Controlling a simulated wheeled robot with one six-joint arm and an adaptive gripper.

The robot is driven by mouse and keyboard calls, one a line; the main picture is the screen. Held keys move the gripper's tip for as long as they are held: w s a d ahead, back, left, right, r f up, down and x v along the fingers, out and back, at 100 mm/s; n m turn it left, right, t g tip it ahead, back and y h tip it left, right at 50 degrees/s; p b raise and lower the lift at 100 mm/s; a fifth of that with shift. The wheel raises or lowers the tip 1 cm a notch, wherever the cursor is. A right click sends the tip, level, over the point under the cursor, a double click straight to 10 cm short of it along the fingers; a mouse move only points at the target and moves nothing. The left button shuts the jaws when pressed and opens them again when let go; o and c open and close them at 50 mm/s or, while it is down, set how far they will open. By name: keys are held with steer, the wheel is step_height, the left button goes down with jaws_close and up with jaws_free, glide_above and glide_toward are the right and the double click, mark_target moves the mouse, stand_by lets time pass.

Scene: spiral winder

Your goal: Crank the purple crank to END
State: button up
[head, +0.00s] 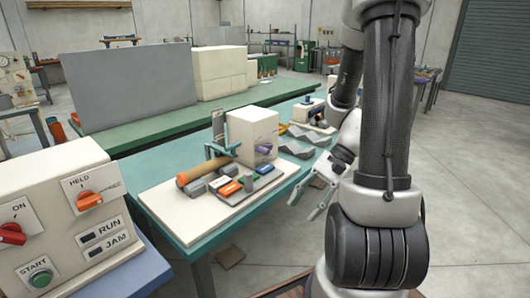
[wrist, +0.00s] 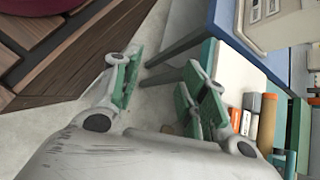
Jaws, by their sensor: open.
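The purple crank (head: 263,149) sits on the side of a cream winder box (head: 252,128), which stands on a white base plate (head: 172,206) on the teal table. Its handle is small here and I cannot read an END mark. My gripper (head: 306,202) is open and empty, in front of the table's right edge, to the right of and lower than the crank, apart from it. In the wrist view my gripper (wrist: 160,78) shows two green-padded fingers spread apart with nothing between them. The crank cannot be made out in the wrist view.
An orange roller (head: 208,170) and several coloured blocks lie on the plate. Open floor (head: 465,190) is at the right.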

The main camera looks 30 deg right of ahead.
steer(key=w+a+f+m+t+y, duration=0.2)
steer(key=w+f+m+t+y, duration=0.15)
steer(key=w+m, duration=0.25)
steer(key=m+t+h, duration=0.6)
steer(key=m+t, duration=0.6)
steer(key=t, duration=0.2)
glide_toward(268, 152)
steer(key=x, duration=0.4)
steer(key=shift+w+d+f, duration=0.15)
steer(key=shift+f, duration=0.05)
steer(key=shift+y, duration=0.25)
steer(key=x, duration=0.6)
steer(key=shift+r, duration=0.1)
steer(key=shift+w+a, duration=0.35)
steer(key=shift+w, duration=0.3)
jaws_close()
